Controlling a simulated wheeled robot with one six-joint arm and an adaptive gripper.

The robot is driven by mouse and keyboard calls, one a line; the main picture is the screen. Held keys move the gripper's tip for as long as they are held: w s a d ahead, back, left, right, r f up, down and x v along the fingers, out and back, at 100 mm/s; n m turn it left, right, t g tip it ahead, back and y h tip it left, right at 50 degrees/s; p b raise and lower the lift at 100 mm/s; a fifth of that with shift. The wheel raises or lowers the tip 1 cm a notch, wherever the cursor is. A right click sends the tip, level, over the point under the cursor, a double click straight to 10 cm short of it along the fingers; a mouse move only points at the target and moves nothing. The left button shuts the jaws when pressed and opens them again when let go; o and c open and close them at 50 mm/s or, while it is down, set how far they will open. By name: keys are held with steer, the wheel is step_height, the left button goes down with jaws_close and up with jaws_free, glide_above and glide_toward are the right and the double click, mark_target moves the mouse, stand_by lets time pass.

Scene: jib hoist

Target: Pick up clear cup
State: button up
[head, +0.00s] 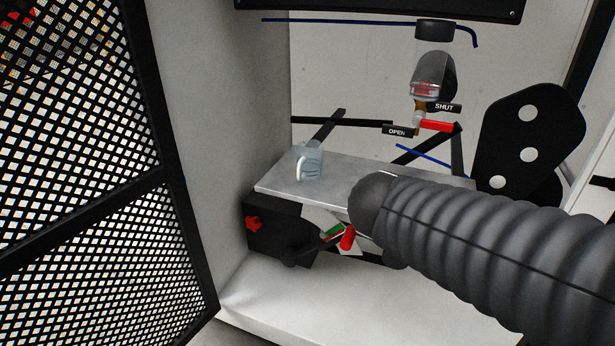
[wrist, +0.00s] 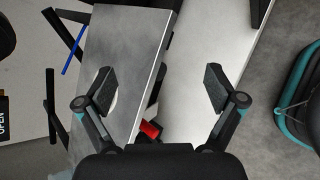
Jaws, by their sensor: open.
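The clear cup (head: 313,160) stands upright at the left end of a grey metal shelf (head: 275,184) in the head view. Its pale handle (head: 300,168) faces left and towards the camera. My gripper (wrist: 160,88) is open and empty in the wrist view, its two fingers wide apart. The shelf (wrist: 135,45) lies beneath the left finger there. I cannot make out the cup for sure in the wrist view; a pale patch shows beside the left finger. In the head view my ribbed arm crosses the right part of the shelf and hides my gripper.
A black box (head: 262,225) with a red knob sits under the shelf. A red and a green part (head: 334,231) are beside it. A valve with a red lever (head: 436,126) and OPEN and SHUT labels hangs above. A mesh panel (head: 70,130) and wall close the left side.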

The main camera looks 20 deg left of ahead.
steer(key=w+a+n+t+y+b, duration=0.1)
steer(key=w+a+n+t+b, duration=0.25)
steer(key=a+n+t, duration=0.9)
steer(key=n+g+y, duration=0.3)
steer(key=n+y, duration=0.1)
glide_toward(304, 158)
steer(key=w, duration=0.4)
steer(key=w+b, duration=0.1)
steer(key=w, duration=0.8)
steer(key=shift+w+d+f, duration=0.25)
steer(key=shift+w+d, duration=0.15)
steer(key=shift+c, duration=0.2)
steer(key=c, duration=1.1)
